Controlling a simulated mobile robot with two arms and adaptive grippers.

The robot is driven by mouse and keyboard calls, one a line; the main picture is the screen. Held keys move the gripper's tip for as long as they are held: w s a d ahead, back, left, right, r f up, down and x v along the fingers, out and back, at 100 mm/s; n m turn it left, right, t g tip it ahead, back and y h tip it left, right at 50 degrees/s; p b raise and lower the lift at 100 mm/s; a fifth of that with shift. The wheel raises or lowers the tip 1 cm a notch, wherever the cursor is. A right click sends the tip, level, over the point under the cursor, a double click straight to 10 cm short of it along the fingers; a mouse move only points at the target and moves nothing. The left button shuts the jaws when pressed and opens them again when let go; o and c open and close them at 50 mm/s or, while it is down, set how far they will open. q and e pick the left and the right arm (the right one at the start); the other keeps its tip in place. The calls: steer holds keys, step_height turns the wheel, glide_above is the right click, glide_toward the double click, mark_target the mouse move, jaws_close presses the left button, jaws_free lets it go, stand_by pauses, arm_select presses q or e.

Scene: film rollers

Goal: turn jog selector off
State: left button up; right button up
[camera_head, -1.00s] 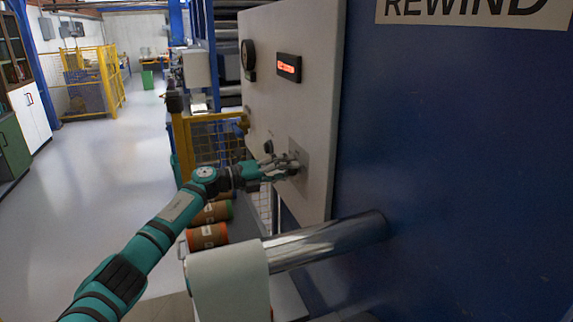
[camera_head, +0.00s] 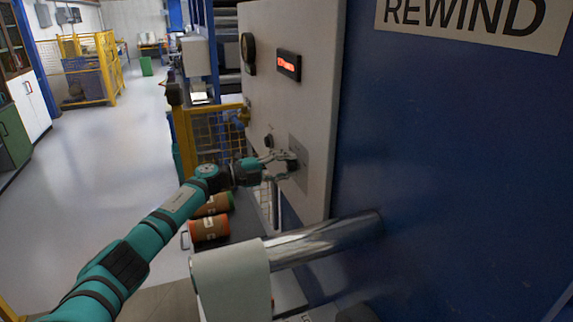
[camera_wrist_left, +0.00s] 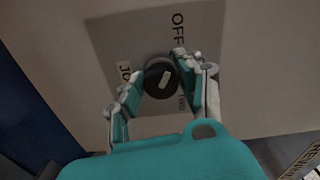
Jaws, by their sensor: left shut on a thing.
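The jog selector is a round black knob (camera_wrist_left: 160,77) with a white pointer mark, on a grey plate of the pale control panel (camera_head: 318,100). In the left wrist view the label "OFF" (camera_wrist_left: 178,30) is above it, a partly covered "JO…" label is at its left, and another partly hidden label is at lower right. The white mark tilts toward upper right and lower left. My left gripper (camera_head: 291,162) is at the knob, its fingers on either side and shut on it; it also shows in the left wrist view (camera_wrist_left: 158,85). My right gripper is not in view.
The panel also bears a dial (camera_head: 249,53), a red-lit display (camera_head: 288,65) and a small dark knob (camera_head: 268,141). A metal roller (camera_head: 325,238) with pale film juts out below. Orange-brown rolls (camera_head: 209,228) lie on the floor. A yellow fence (camera_head: 200,130) stands behind.

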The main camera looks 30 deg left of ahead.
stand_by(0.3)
arm_select(q)
steer(key=o, duration=1.1)
steer(key=shift+o, duration=0.2)
steer(key=shift+s+a, duration=0.1)
steer(key=v, duration=1.1)
steer(key=shift+s+a, duration=0.3)
